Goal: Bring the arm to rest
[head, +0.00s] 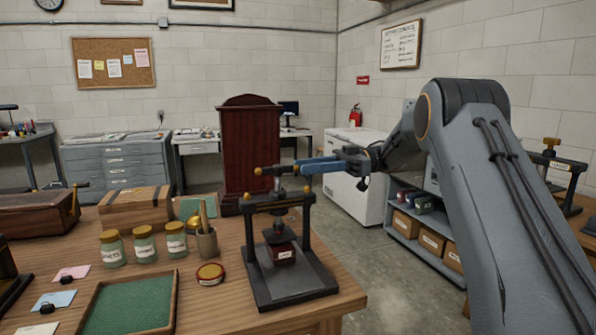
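My grey arm comes in from the right of the head view and reaches left. My gripper (304,165), with blue fingers, points left beside the top handle of a small black press (290,285). The press has a handle bar with yellow knobs (258,171), and the fingertips overlap its right end in the picture. I cannot tell whether they touch it or how far apart the fingers are. A small dark red labelled block (284,254) sits in the press under its screw.
The wooden table (225,308) holds labelled jars (144,243), a brush pot (206,243), a round tin (210,274), a green-lined tray (172,322) and boxes (136,207). A white chest (350,175) and a shelf with boxes (407,226) stand beyond. Open floor (385,275) lies right of the table.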

